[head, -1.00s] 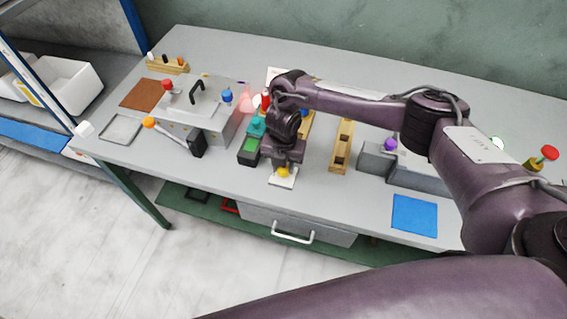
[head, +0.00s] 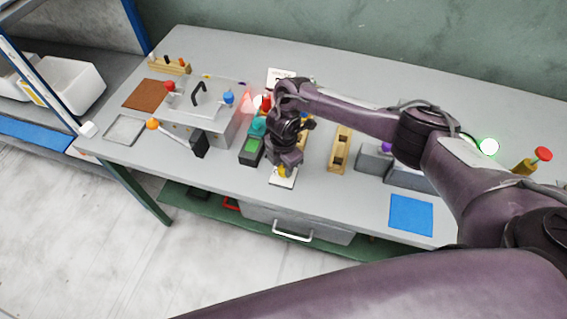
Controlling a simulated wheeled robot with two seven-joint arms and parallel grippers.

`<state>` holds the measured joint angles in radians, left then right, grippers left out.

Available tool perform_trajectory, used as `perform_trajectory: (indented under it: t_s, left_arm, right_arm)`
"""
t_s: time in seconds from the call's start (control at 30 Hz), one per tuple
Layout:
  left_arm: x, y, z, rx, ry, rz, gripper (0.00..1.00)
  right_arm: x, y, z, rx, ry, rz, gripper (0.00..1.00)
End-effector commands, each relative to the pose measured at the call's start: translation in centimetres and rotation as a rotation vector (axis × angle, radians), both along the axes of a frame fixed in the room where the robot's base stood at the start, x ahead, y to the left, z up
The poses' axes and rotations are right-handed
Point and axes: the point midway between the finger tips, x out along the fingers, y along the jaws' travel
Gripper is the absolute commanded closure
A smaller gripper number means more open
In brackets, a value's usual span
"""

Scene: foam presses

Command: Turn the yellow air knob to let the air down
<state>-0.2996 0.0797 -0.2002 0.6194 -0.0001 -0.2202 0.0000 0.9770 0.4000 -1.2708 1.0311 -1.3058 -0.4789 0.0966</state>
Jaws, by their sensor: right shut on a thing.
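The yellow air knob (head: 282,171) sits on a small white plate (head: 283,182) near the front edge of the table, left of the middle. My right gripper (head: 284,166) points down over it and is shut on it. The gripper's body hides most of the knob, so only a small yellow part shows below the fingers. My left gripper is not in view.
A grey press with a black handle (head: 199,93) stands at left, with an orange-ended lever (head: 153,124). A green-topped box (head: 251,147) is just left of my gripper, a wooden block (head: 340,150) to its right. A blue mat (head: 411,214) lies at front right.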

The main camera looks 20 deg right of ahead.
Motion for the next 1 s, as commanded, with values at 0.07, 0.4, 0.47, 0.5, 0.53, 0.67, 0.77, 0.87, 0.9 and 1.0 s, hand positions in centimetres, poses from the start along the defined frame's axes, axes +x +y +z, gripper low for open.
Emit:
perform_trajectory:
  t_s: [0.07,0.4,0.47,0.5,0.53,0.67,0.77,0.87,0.9,1.0]
  left_arm:
    - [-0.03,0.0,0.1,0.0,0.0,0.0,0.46]
    - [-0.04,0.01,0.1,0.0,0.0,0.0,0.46]
    - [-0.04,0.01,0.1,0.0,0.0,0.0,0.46]
    - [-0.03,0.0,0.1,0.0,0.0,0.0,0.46]
    - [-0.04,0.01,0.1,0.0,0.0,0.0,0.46]
    - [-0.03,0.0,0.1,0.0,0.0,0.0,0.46]
    - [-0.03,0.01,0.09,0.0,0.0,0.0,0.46]
    - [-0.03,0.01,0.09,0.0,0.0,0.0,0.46]
    - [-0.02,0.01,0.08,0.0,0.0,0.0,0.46]
    - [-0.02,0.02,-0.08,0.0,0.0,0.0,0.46]
  right_arm:
    - [0.3,-0.07,0.26,-0.001,-0.007,-0.013,0.91]
    - [0.32,-0.07,0.25,0.0,-0.008,-0.018,0.91]
    - [0.32,-0.07,0.25,0.0,-0.008,-0.018,0.91]
    - [0.32,-0.07,0.26,0.0,-0.008,-0.018,0.65]
    - [0.32,-0.07,0.26,0.0,-0.008,-0.018,0.61]
    - [0.23,-0.06,0.18,0.0,-0.005,-0.016,0.46]
    - [0.16,-0.04,0.13,0.0,-0.003,-0.015,0.46]
    - [0.12,-0.03,0.09,0.0,-0.003,-0.014,0.46]
    - [0.11,-0.03,0.1,0.0,-0.002,-0.014,0.46]
    - [0.15,-0.04,0.53,0.001,-0.003,-0.013,0.46]
